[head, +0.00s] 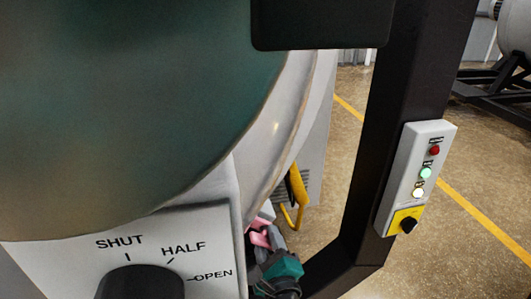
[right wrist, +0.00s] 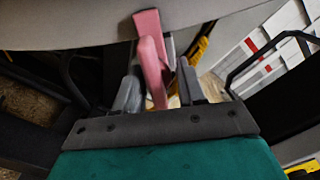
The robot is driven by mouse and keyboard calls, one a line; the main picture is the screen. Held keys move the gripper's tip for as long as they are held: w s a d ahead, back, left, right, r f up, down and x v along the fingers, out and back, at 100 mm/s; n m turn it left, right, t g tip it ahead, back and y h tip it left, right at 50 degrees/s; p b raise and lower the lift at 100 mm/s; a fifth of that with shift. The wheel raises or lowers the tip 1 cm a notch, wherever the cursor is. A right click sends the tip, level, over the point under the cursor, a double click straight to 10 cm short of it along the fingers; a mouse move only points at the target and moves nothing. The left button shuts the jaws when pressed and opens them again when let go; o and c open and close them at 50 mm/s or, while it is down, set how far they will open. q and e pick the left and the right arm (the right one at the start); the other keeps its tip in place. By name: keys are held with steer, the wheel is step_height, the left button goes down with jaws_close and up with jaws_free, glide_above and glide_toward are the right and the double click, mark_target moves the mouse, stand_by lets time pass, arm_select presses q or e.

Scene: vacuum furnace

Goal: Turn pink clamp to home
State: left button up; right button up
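The pink clamp (right wrist: 150,58) shows in the right wrist view as a pink bar with a block at its top, against the grey rim. In the head view only a small part of the pink clamp (head: 260,239) shows beside the white flange, partly hidden by my gripper. My right gripper (head: 268,244) is low at the flange's right side. In the right wrist view its two grey fingers (right wrist: 158,88) stand on either side of the pink bar. They are apart, with a visible gap at the right finger. My left gripper is not in view.
The large teal door (head: 130,100) fills the head view's left. Below it is a panel (head: 215,220) marked SHUT, HALF, OPEN with a black knob (head: 140,283). A yellow handle (head: 298,187) is just above my gripper. A black post (head: 410,80) carries a button box (head: 412,165) at right.

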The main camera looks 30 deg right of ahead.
steer(key=shift+s+d+f, duration=0.1)
steer(key=shift+d+f, duration=0.05)
steer(key=shift+f, duration=0.1)
